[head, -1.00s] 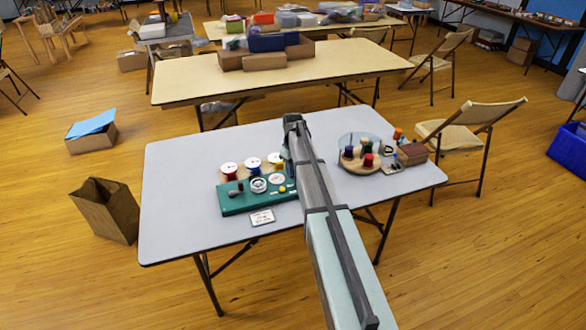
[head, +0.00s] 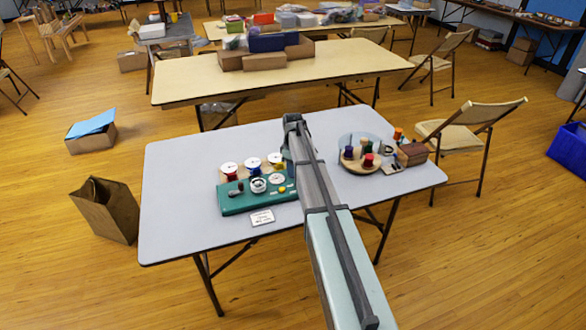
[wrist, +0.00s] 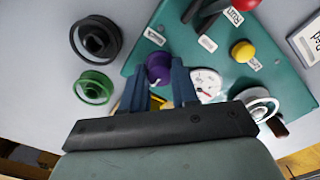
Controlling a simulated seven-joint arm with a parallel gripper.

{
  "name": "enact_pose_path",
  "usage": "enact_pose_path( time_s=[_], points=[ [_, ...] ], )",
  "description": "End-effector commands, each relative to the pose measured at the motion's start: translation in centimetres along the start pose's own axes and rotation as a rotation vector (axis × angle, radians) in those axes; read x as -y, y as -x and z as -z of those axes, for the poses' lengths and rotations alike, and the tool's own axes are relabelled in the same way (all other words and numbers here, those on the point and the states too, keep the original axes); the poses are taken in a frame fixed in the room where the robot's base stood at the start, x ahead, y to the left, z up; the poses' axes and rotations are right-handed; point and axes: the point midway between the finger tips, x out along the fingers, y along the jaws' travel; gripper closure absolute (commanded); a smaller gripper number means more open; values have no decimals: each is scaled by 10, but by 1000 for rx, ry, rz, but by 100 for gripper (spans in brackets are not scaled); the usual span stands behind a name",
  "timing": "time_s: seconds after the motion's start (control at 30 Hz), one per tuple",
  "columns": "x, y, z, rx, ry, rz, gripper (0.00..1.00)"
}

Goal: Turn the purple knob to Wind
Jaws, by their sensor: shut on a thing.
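In the wrist view a purple knob (wrist: 158,68) sits on a teal panel (wrist: 285,70). My gripper (wrist: 158,80) is over the panel with its two blue fingers on either side of the knob, shut on it. A white dial (wrist: 206,84) with a pointer is just right of the fingers. Small white labels lie near the knob, too small to read surely.
On the panel are a yellow button (wrist: 243,51) and a red knob (wrist: 245,4). Black (wrist: 95,40) and green (wrist: 93,88) round parts are left of it. In the head view, a round board with spools (head: 372,168) stands right of my arm. The table's front left is clear.

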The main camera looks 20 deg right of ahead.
Motion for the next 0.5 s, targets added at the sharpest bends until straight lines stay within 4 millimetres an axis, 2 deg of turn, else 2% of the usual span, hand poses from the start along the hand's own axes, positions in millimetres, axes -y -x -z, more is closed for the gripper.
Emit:
enact_pose_path(
  time_s=[0.17, 0.2, 0.43, 0.5],
  points=[
    [0, 1, 1, -2, -1, -1, 100],
    [0, 1, 1, -2, -1, -1, 67],
    [0, 0, 0, -1, -1, -1, 45],
    [0, 0, 0, -1, -1, 0, 45]
  ],
)
